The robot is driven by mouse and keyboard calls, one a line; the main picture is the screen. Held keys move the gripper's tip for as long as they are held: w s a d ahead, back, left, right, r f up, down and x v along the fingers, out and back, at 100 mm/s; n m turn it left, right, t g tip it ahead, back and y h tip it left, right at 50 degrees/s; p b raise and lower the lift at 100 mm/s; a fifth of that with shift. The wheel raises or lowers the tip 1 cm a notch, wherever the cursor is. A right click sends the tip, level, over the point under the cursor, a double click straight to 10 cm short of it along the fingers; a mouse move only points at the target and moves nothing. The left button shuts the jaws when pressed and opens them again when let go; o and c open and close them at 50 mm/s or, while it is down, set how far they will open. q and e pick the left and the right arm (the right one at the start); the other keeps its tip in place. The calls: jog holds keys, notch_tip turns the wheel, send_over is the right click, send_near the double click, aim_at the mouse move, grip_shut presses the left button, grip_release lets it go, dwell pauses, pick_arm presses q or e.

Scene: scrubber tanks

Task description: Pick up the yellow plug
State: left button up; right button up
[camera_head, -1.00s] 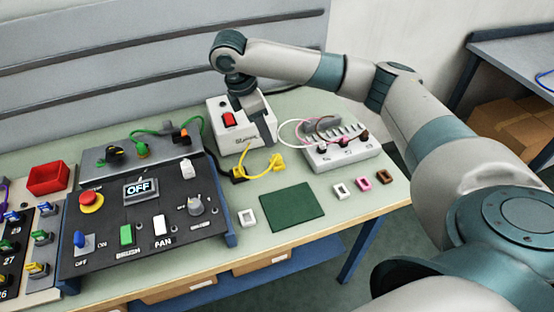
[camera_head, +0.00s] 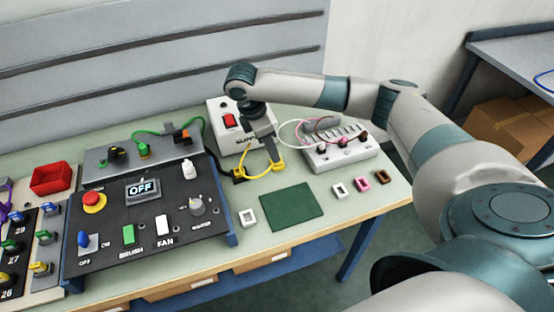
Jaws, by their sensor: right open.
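The yellow plug (camera_head: 278,167) lies on the bench in front of the white box with the red switch, at the end of a yellow cable (camera_head: 243,157). My right gripper (camera_head: 272,157) comes down from above with its fingers at the plug, partly covering it. The jaws are open. I cannot tell whether the fingers touch the plug. My left gripper is out of view.
The white box with a red switch (camera_head: 228,121) stands just behind. A white terminal block (camera_head: 340,158) with pink and white wires is to the right. A green mat (camera_head: 291,206) lies in front. The black control panel (camera_head: 140,225) is to the left.

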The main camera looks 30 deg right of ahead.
jog(key=shift+d+f, duration=0.3)
jog(key=p+x, duration=0.1)
jog(key=x, duration=0.2)
jog(key=shift+w+d+p, duration=0.1)
jog(key=shift+w+p, duration=0.05)
jog(key=shift+p, duration=0.15)
jog(key=shift+d+f, duration=0.1)
jog(key=shift+f, duration=0.3)
grip_shut()
